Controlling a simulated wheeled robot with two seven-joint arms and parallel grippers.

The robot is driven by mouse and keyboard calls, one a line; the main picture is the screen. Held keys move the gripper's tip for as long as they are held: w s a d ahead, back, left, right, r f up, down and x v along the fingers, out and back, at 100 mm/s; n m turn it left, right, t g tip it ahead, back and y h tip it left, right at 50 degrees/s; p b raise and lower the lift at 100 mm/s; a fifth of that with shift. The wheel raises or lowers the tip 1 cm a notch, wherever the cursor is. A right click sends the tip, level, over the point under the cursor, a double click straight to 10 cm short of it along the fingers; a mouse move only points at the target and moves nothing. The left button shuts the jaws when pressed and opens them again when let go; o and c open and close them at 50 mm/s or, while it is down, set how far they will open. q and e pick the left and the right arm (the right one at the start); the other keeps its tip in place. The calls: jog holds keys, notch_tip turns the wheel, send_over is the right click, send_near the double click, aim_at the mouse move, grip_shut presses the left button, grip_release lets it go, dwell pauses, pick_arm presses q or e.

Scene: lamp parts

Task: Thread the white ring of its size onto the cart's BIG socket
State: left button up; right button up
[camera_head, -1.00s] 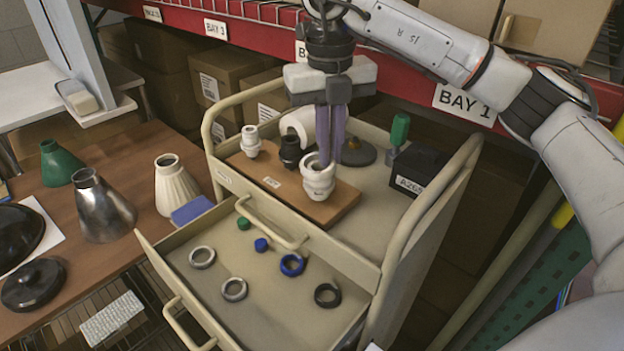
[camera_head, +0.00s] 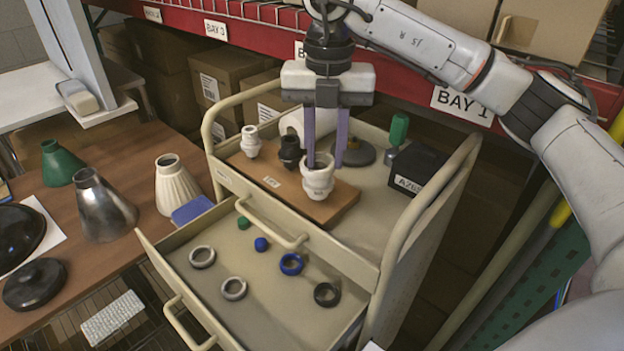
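The big white socket (camera_head: 318,180) stands at the right front of a wooden board (camera_head: 335,208) on the cart. A smaller white socket (camera_head: 251,142) and a black socket (camera_head: 290,152) stand on the same board. My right gripper (camera_head: 325,160) points down over the big socket with its two purple fingers spread; one fingertip overlaps the socket's mouth in view, the other is to its right. I see no ring between the fingers. In the open drawer lie two whitish rings (camera_head: 202,247) and (camera_head: 234,279), a blue ring (camera_head: 291,255) and a black ring (camera_head: 327,288). My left gripper is out of view.
The drawer also holds a green piece (camera_head: 243,222) and a blue piece (camera_head: 261,244). A black box (camera_head: 418,165) and a green-handled tool (camera_head: 397,135) stand on the cart top. Lamp shades (camera_head: 178,187) stand on the wooden table at left. The cart's rails (camera_head: 425,235) rise on both sides.

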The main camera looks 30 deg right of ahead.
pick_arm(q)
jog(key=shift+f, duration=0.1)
pick_arm(e)
jog(key=shift+d+f, duration=0.25)
jog(key=shift+d, duration=0.1)
